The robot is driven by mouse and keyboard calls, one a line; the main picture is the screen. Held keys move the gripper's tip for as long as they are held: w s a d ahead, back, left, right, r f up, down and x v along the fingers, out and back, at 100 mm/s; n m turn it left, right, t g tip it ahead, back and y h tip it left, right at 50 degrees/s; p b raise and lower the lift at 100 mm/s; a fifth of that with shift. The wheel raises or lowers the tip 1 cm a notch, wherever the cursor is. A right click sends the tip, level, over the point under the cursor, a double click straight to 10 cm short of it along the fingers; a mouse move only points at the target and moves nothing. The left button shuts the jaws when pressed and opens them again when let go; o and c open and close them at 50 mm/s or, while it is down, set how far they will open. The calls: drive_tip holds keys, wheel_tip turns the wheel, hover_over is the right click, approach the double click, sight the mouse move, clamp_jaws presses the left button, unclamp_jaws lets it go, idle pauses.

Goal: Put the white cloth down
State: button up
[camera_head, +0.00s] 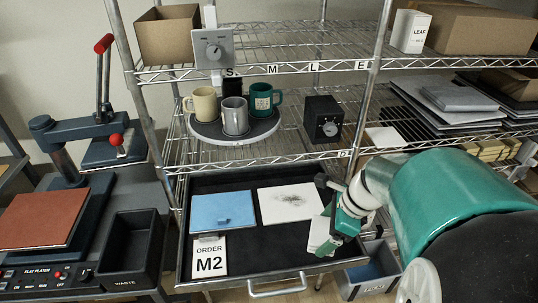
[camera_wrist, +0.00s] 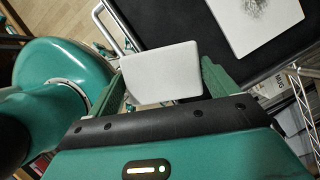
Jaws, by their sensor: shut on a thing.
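My gripper (camera_head: 338,222) is shut on the white cloth (camera_head: 321,236), a small pale rectangular piece. In the wrist view the cloth (camera_wrist: 160,72) sits between the two green fingers of my gripper (camera_wrist: 166,82). It is held near the right front part of the black drawer tray (camera_head: 262,259). I cannot tell whether it touches the tray. A white sheet with a dark grey smudge (camera_head: 290,203) lies in the tray, left of and beyond my gripper.
A blue pad (camera_head: 222,211) and an order card marked M2 (camera_head: 210,257) lie in the tray's left part. A black waste bin (camera_head: 131,252) and a press (camera_head: 75,140) stand at left. Several mugs sit on a round stand (camera_head: 235,136) above. A grey bin (camera_head: 370,276) is below right.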

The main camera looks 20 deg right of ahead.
drive_tip(key=w+d+f, duration=0.1)
drive_tip(key=d+f, duration=0.1)
drive_tip(key=w+d+f, duration=0.1)
drive_tip(key=d+f, duration=0.1)
drive_tip(key=w+d+f, duration=0.1)
drive_tip(key=d+f, duration=0.1)
drive_tip(key=shift+d+f, duration=0.15)
drive_tip(key=shift+d, duration=0.15)
drive_tip(key=shift+w+d+f, duration=0.3)
drive_tip(key=shift+f, duration=0.15)
drive_tip(key=shift+d+f, duration=0.2)
drive_tip(key=shift+f, duration=1.5)
drive_tip(key=shift+f, duration=0.2)
drive_tip(key=o, duration=0.8)
drive_tip(key=shift+w, duration=0.1)
